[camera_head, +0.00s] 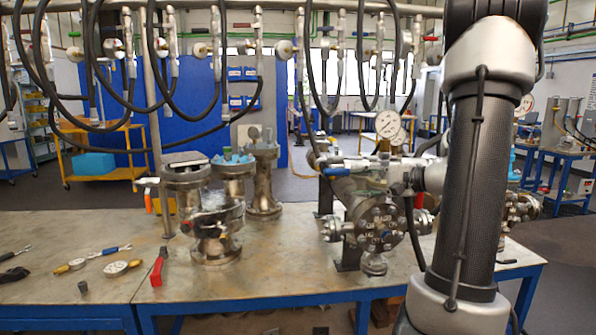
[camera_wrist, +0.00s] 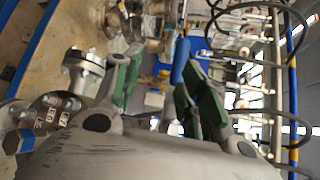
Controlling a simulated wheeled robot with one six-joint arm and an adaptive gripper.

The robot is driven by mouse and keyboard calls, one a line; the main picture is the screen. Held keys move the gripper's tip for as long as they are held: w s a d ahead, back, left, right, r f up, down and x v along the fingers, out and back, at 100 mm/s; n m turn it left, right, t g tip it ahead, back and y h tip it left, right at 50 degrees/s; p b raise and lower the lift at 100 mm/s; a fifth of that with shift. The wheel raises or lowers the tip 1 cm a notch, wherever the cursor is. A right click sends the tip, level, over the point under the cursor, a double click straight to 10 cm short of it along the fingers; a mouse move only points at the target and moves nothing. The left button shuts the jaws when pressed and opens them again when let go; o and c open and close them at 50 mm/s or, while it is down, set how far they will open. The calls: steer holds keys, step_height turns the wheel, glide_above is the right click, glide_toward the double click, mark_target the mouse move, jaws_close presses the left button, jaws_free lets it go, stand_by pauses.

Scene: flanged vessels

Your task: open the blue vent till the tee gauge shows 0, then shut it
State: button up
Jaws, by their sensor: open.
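The blue vent handle (camera_head: 336,171) sticks out to the left above the flanged vessel (camera_head: 375,226) on the table. It also shows in the wrist view as a blue bar (camera_wrist: 180,60), close to the tip of the right-hand green-padded finger. A round white gauge (camera_head: 388,123) stands upright over the vessel; its needle is too small to read. My gripper (camera_head: 381,168) reaches in from the right, just right of the handle. In the wrist view my gripper (camera_wrist: 158,84) has its fingers apart with nothing clasped. Whether a finger touches the handle is unclear.
Upright flanged vessels (camera_head: 216,231) stand left of centre. Black hoses (camera_head: 205,128) hang from the rack above. Bare tabletop (camera_head: 285,255) lies between the vessels.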

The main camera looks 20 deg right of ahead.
mark_target(340, 172)
steer(key=shift+w+a+r+t, duration=0.1)
steer(key=shift+w+r+t, duration=0.25)
steer(key=shift+r, duration=0.2)
steer(key=shift+w+r+t, duration=0.25)
steer(key=shift+w+r, duration=0.15)
steer(key=shift+r, duration=0.15)
steer(key=shift+a+r+n, duration=0.1)
steer(key=shift+n, duration=0.3)
steer(key=x, duration=0.7)
steer(key=shift+w+a, duration=0.2)
steer(key=shift+a, duration=0.05)
jaws_close()
